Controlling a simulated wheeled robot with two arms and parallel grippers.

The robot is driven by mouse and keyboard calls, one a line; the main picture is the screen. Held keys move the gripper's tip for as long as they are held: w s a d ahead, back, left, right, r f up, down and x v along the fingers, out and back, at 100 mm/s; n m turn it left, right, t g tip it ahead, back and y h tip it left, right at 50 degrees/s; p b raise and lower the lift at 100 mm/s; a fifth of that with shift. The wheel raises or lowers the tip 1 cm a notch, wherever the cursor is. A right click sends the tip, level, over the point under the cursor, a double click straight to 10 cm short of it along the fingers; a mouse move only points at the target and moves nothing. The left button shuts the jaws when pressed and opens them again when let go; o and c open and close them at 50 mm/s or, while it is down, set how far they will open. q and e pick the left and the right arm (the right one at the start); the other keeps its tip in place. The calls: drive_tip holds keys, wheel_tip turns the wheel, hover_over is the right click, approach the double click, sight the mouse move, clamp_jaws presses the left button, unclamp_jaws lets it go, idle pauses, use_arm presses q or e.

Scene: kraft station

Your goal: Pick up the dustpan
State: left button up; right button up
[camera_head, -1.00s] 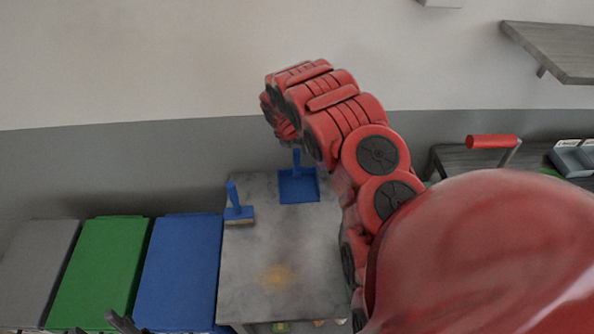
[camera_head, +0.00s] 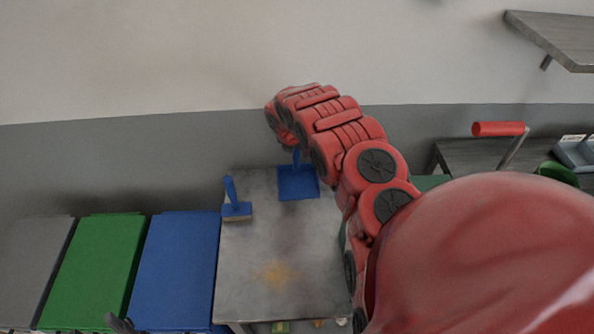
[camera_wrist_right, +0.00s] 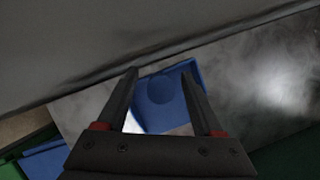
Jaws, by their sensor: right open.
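The blue dustpan (camera_head: 298,187) lies at the far end of the grey table, its handle upright and its top hidden behind my right wrist. In the right wrist view the dustpan (camera_wrist_right: 170,98) shows between and beyond the fingers, with a round blue handle end facing the camera. My right gripper (camera_wrist_right: 160,72) is open and empty above it, with no visible contact. In the head view its fingers are hidden by the arm. A small dark tip of my left gripper (camera_head: 121,324) shows at the bottom left edge; its jaws cannot be made out.
A blue hand brush (camera_head: 236,210) stands left of the dustpan on the table (camera_head: 275,250). Blue (camera_head: 178,262), green (camera_head: 95,270) and grey (camera_head: 32,262) bins stand left of it. The wall is close behind the table. The table's front half is clear apart from a yellowish stain.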

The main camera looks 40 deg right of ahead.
drive_tip(key=shift+x, duration=1.2)
clamp_jaws()
idle(0.6)
